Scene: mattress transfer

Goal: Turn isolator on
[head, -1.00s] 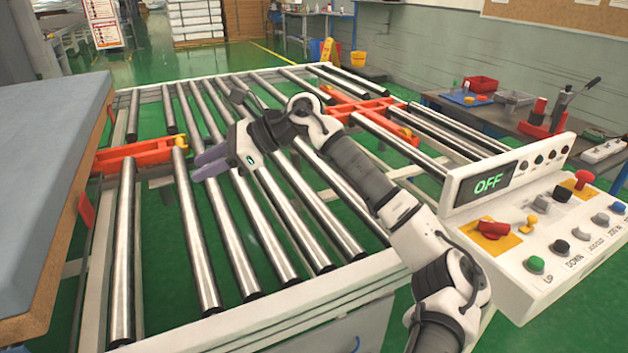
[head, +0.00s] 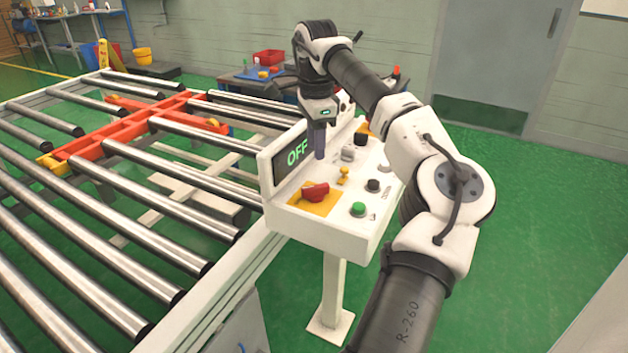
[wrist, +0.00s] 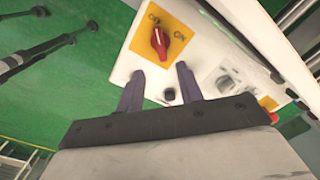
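The isolator is a red rotary switch (head: 316,192) on a yellow plate (head: 326,206) at the near-left corner of a white control box (head: 328,230). The box's display (head: 293,154) reads OFF in green. The red switch also shows in the wrist view (wrist: 159,40), beside an ON label. My gripper (head: 319,157) points down over the control box, behind the switch in the head view. In the wrist view its two fingers (wrist: 159,72) are apart with nothing held; the red switch lies beyond their tips, not touched. A small dark knob (wrist: 169,94) shows between the fingers.
A yellow knob (head: 343,176), a green button (head: 358,209) and a black knob (head: 373,185) sit close to the switch. The roller conveyor (head: 120,215) runs along the left. A bench with a red bin (head: 268,57) stands behind. Green floor is clear at right.

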